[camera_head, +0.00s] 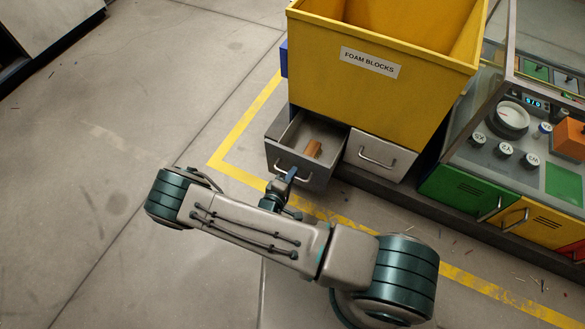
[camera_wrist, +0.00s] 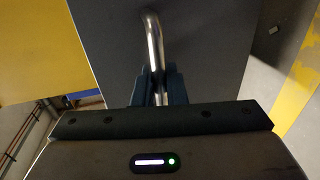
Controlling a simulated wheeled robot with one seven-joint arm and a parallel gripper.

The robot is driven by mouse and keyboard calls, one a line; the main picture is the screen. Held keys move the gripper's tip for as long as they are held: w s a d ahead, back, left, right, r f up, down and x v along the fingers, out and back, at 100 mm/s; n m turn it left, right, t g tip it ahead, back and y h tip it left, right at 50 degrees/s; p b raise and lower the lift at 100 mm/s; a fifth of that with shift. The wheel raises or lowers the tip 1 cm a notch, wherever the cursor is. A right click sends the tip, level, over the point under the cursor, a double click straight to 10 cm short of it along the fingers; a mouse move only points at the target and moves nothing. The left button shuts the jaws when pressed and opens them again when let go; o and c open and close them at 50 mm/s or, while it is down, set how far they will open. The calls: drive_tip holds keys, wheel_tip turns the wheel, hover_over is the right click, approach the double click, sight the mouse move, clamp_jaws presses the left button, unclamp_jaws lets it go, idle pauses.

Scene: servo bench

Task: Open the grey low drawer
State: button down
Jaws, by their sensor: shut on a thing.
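The grey low drawer (camera_head: 288,165) is under the yellow bin at its left and stands pulled out, its inside showing. A small orange-brown block (camera_head: 314,148) lies in it. In the wrist view my gripper's two dark blue fingers (camera_wrist: 159,88) close around the shiny handle (camera_wrist: 153,42), with the drawer's dark front (camera_wrist: 205,50) behind. The exact contact is partly hidden by the fingers.
A yellow bin labelled FOAM BLOCKS (camera_head: 425,95) stands above the drawers. A second grey drawer (camera_head: 380,157) to the right looks shut. A glass-covered bench (camera_head: 485,165) with dials stands at right, over green (camera_head: 455,192) and yellow fronts. The floor at left is clear.

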drive_tip(key=shift+f+v, duration=0.2)
drive_tip(key=shift+v, duration=0.75)
drive_tip(key=shift+f+v, duration=0.2)
drive_tip(key=shift+v, duration=0.75)
drive_tip(key=shift+s, duration=0.1)
drive_tip(key=c, duration=1.6)
unclamp_jaws()
drive_tip(key=shift+a, duration=0.1)
